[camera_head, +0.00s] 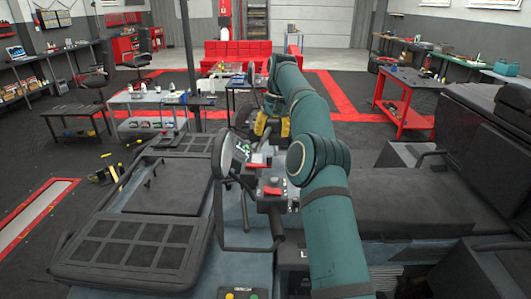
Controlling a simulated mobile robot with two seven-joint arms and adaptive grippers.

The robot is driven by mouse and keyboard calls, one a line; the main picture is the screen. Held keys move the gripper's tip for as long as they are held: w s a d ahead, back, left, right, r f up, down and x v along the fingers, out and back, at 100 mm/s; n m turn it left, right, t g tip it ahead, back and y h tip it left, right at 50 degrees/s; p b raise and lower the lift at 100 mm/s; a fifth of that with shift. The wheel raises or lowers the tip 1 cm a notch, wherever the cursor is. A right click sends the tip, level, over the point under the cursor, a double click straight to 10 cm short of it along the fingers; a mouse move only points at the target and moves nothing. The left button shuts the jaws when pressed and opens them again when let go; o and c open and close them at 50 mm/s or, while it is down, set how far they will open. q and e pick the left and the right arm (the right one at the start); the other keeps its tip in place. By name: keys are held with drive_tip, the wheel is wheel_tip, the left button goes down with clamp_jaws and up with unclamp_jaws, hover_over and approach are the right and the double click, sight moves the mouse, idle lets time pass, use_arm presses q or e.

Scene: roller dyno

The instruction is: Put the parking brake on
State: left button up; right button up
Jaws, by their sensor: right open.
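A small dark control console (272,202) stands between the seats of the cab-like rig, with a red knob or button (271,190) on top. A red-topped piece (259,163) sits just behind it; I cannot tell which of these is the parking brake. My right gripper (272,127) is beyond the console, at the end of the teal arm that comes up from the bottom. Its yellow fingers are apart, and I see nothing between them. It is not touching the console. My left gripper is not in view.
A steering wheel (221,155) and a lit display (242,150) stand left of the console. A red cart (402,95) and a grey table (145,100) stand farther off on the dark floor.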

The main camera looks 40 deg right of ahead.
sight(269, 156)
wheel_tip(269, 156, up, 4)
drive_tip(key=h, duration=0.2)
drive_tip(key=shift+m, duration=0.3)
drive_tip(key=f+b, duration=0.1)
drive_tip(key=f, duration=0.3)
drive_tip(key=f+b, duration=0.2)
drive_tip(key=f, duration=0.2)
drive_tip(key=f+b, duration=0.1)
drive_tip(key=f, duration=0.3)
drive_tip(key=shift+s+a+f, duration=0.15)
drive_tip(key=shift+a+f, duration=0.1)
drive_tip(key=shift+a, duration=0.1)
drive_tip(key=shift+f, duration=0.65)
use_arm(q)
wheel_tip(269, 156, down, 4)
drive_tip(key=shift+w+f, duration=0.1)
use_arm(e)
clamp_jaws()
